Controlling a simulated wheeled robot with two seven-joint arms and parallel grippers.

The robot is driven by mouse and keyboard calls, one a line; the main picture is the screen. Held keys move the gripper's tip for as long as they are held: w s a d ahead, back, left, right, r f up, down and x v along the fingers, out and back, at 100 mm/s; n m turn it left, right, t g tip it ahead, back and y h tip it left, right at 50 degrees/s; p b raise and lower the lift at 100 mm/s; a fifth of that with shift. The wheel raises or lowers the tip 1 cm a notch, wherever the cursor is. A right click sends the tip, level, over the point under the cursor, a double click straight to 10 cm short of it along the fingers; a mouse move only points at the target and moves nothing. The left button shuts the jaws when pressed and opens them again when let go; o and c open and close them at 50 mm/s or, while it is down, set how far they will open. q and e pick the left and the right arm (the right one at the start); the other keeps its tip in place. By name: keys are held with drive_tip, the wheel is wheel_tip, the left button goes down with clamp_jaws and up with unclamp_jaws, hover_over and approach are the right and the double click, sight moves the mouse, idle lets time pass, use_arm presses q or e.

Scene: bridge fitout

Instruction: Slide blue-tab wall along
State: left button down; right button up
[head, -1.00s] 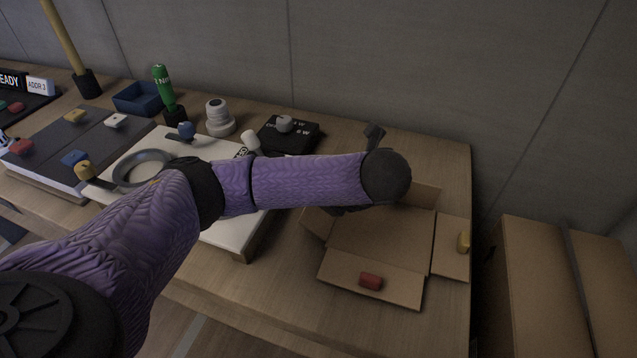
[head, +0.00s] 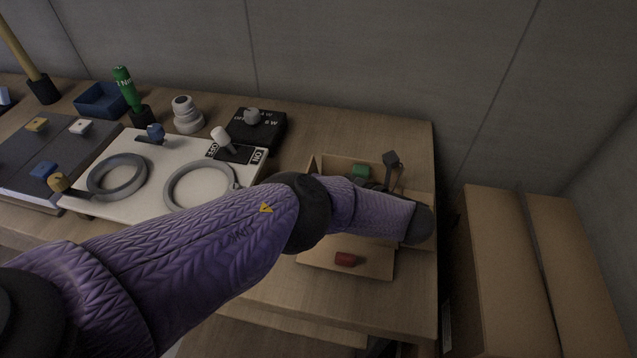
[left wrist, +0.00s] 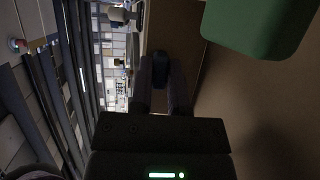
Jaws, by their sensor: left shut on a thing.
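The open cardboard box (head: 335,164) sits at the right end of the table, largely covered by my purple left arm. A red tab (head: 345,259) lies on its front flap and a green tab (head: 361,171) shows at its back wall. The left wrist view shows my left gripper (left wrist: 160,88) shut on a dark blue tab (left wrist: 162,68), beside brown cardboard (left wrist: 262,95). The green tab looms close at the upper right there (left wrist: 258,22). My arm hides the gripper and the blue tab in the head view. My right gripper is not in view.
A white board (head: 150,203) with two grey rings and switches lies left of the box. A black block (head: 262,130), a white stacked knob (head: 186,118) and a blue tray (head: 101,100) stand behind. Tall cardboard boxes (head: 505,270) stand right of the table.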

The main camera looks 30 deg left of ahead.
use_arm(q)
drive_tip(key=shift+d+y, duration=0.15)
drive_tip(key=shift+y, duration=0.15)
idle(0.4)
drive_tip(key=c, duration=0.6)
unclamp_jaws()
drive_tip(key=shift+f, duration=0.1)
